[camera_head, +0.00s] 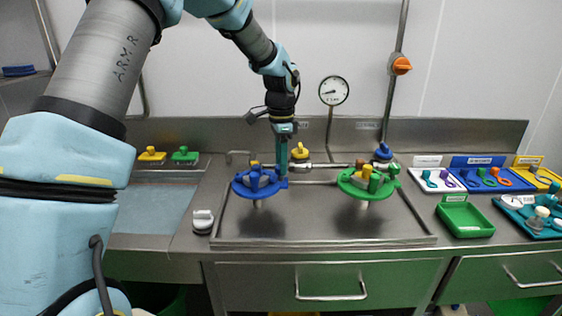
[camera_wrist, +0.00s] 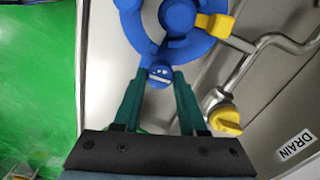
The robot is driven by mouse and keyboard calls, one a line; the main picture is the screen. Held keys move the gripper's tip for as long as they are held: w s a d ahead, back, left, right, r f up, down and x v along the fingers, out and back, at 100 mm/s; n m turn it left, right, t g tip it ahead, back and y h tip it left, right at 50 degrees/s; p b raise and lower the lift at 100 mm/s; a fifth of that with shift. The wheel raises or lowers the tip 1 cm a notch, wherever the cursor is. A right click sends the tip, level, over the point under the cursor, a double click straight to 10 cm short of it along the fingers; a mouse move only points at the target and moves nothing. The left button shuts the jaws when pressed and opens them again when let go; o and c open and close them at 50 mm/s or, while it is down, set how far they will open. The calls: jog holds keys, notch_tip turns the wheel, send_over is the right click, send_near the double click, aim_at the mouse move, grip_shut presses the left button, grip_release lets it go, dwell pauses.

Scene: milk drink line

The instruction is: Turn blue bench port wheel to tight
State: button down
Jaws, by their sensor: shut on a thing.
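The blue wheel (camera_head: 244,190) lies flat on its post on the left side of the steel bench top. In the wrist view its rim and hub (camera_wrist: 180,20) fill the top middle, with a yellow block on the right part of the rim. My gripper (camera_head: 282,180) comes straight down at the right edge of the wheel. In the wrist view the two green fingers (camera_wrist: 159,84) are closed around a round blue knob (camera_wrist: 159,72) on the rim, one finger on each side. The marking on this knob is too small to read.
A green wheel (camera_head: 350,188) stands to the right on the bench. Steel pipes run behind with a yellow valve knob (camera_head: 300,151), also in the wrist view (camera_wrist: 226,121). A pressure gauge (camera_head: 333,91) rises at the back. A grey-white knob (camera_head: 203,220) sits left of the wheel; a green tray (camera_head: 465,218) is far right.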

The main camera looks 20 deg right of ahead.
jog(key=shift+d, duration=0.1)
jog(key=shift+c, duration=2.3)
grip_release()
notch_tip(320, 180, up, 11)
jog(key=b, duration=0.2)
jog(key=shift+b, duration=0.3)
jog(key=shift+f, duration=0.1)
jog(key=a+f+n, duration=0.3)
jog(key=a+n, duration=0.2)
jog(key=a, duration=0.5)
jog(key=a+f+n, duration=0.2)
jog(key=a+n, duration=0.2)
jog(key=a, duration=0.6)
jog(key=s+a+f+n, duration=0.3)
jog(key=s+a+n, duration=0.2)
jog(key=a, duration=0.3)
jog(key=s+a+f+n+t, duration=0.1)
jog(key=s+a+f+n, duration=0.1)
jog(key=s+a+n, duration=0.3)
jog(key=a, duration=0.4)
jog(key=shift+f+t, duration=0.3)
jog(key=shift+f, duration=0.1)
